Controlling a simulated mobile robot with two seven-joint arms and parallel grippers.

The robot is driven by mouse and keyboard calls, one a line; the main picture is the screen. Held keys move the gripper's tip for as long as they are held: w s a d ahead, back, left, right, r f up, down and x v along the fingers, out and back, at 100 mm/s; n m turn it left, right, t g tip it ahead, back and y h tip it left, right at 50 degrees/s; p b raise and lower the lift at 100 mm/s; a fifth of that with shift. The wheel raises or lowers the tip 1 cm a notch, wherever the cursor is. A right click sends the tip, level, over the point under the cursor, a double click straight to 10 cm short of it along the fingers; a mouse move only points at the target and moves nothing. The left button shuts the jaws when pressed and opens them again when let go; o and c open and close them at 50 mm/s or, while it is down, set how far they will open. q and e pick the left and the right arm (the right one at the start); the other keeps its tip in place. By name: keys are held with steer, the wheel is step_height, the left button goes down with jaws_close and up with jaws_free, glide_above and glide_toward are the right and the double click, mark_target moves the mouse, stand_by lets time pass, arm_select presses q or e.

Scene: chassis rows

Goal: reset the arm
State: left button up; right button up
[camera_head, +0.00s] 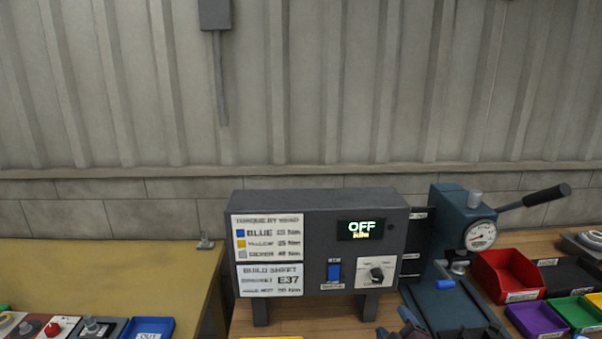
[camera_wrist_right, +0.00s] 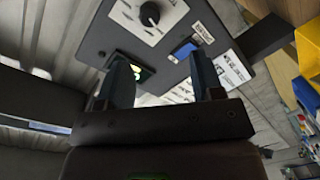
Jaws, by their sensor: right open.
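My right gripper shows at the bottom edge of the head view (camera_head: 404,329), only partly in frame, in front of the grey control box (camera_head: 320,220). In the right wrist view the two fingers of my right gripper (camera_wrist_right: 161,78) stand apart with nothing between them. Beyond them the box's front face (camera_wrist_right: 165,60) appears upside down, with its knob (camera_wrist_right: 150,14) and blue switch (camera_wrist_right: 184,50). My left gripper is not in view.
A blue-grey press with a gauge (camera_head: 480,236) and black handle stands right of the box. Red (camera_head: 508,274), purple (camera_head: 536,319) and green (camera_head: 577,313) bins lie further right. A yellow-topped table (camera_head: 110,265) is at left, with a blue tray (camera_head: 148,330). A ribbed wall is behind.

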steer(key=s+d+f+m+g, duration=0.2)
steer(key=s+f+m, duration=0.3)
steer(key=s+f, duration=0.3)
steer(key=s+d+f+m+g+h, duration=0.1)
steer(key=s+d+f+m+g, duration=0.2)
steer(key=s, duration=1.3)
step_height(320, 180, down, 5)
steer(key=d+m, duration=0.2)
steer(key=shift+s+d+m+g+h, duration=0.15)
steer(key=shift+d+m+g+h, duration=0.05)
steer(key=shift+m+g+h, duration=0.1)
